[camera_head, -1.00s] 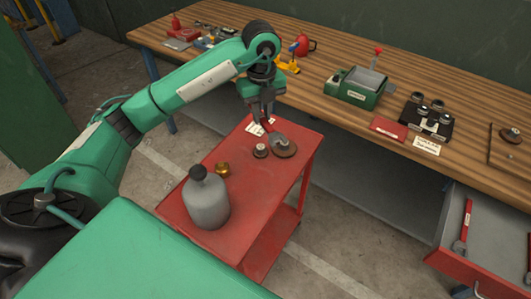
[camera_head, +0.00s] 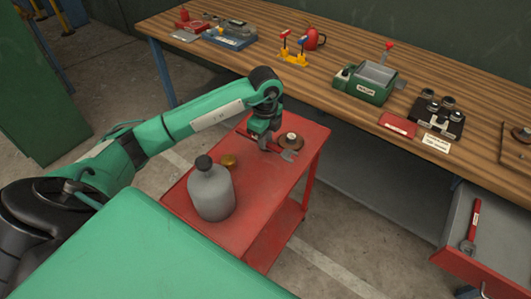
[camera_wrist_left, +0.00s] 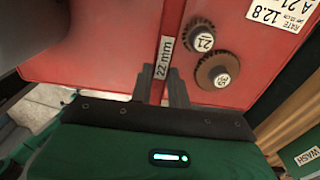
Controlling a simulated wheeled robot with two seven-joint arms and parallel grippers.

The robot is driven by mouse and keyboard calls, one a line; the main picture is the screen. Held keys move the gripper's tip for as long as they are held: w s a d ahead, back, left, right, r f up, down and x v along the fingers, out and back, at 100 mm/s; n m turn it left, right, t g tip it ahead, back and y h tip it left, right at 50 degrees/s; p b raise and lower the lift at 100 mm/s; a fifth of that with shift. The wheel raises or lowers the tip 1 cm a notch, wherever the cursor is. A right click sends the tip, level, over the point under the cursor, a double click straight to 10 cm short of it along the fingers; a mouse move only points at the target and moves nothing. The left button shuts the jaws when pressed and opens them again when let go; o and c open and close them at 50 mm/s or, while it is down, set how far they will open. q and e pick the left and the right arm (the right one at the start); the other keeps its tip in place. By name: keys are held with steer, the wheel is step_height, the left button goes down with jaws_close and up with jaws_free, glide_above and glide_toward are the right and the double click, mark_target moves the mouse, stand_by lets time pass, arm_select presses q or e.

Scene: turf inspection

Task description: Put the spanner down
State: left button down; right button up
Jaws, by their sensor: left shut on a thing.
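My left gripper (camera_head: 268,146) is over the far part of the red cart top (camera_head: 255,203), pointing down. The red handle blends with the red cart top. I cannot tell whether the spanner touches the cart. My right gripper is not in view.
Two round gear-like parts, a small one (camera_wrist_left: 201,36) and a larger one (camera_wrist_left: 218,72), sit beside the spanner. A grey bottle (camera_head: 211,193) and a brass piece (camera_head: 229,160) stand nearer. An open drawer (camera_head: 490,235) holds another red spanner (camera_head: 472,226). The cart's near right is clear.

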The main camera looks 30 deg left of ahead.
mark_target(265, 162)
arm_select(q)
step_height(265, 162, down, 4)
step_height(265, 162, down, 4)
steer(key=shift+r+p, duration=0.25)
steer(key=shift+p, duration=0.15)
steer(key=shift+f, duration=0.25)
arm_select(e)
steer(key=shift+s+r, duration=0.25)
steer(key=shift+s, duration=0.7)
arm_select(q)
steer(key=c, duration=1.8)
jaws_free()
steer(key=shift+f, duration=0.15)
steer(key=o, duration=0.5)
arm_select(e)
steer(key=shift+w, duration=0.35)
